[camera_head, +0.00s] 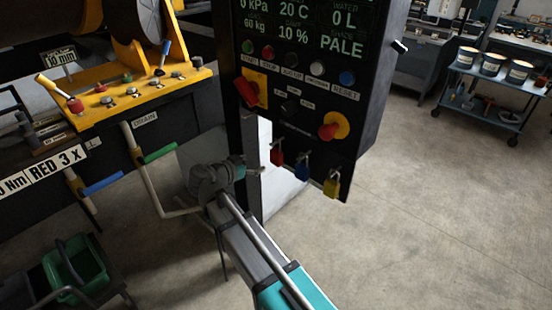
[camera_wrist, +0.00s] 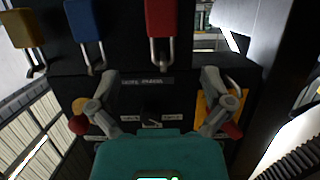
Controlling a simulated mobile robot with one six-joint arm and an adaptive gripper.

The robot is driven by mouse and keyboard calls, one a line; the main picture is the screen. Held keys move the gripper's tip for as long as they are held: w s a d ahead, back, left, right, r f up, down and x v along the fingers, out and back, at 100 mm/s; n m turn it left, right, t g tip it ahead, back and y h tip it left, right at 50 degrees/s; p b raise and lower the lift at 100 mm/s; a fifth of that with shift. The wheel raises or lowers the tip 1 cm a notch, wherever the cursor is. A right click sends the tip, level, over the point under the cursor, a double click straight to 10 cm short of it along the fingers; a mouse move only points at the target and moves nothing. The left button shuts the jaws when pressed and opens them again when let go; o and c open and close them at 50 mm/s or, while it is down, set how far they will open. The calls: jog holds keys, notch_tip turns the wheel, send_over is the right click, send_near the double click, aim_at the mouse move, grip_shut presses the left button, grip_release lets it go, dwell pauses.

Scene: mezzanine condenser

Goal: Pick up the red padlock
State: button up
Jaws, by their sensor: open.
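The red padlock (camera_head: 277,157) hangs below the lower edge of the black control panel (camera_head: 290,130), the leftmost of three padlocks in the head view. In the wrist view, which looks upside down, the red padlock (camera_wrist: 161,18) is at the top centre, with its shackle pointing down in the picture. My gripper (camera_head: 240,172) is just left of the padlock in the head view. In the wrist view my gripper (camera_wrist: 158,77) has its two fingers spread wide with nothing between them. The padlock appears beyond the fingertips, apart from them.
A blue padlock (camera_head: 302,172) and a yellow padlock (camera_head: 331,187) hang to the right. Red knobs (camera_head: 328,131) and a red switch handle (camera_head: 246,92) project from the panel. Pipes and a green handle (camera_head: 160,154) are at left.

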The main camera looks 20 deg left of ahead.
aim_at(274, 155)
jog(key=shift+b+x, duration=0.8)
jog(key=shift+x, duration=2.35)
jog(key=shift+w, duration=0.1)
jog(key=shift+b+x, duration=0.7)
jog(key=shift+x, duration=1.85)
jog(key=shift+a, duration=0.15)
jog(key=c, duration=1.3)
jog(key=shift+r, duration=0.2)
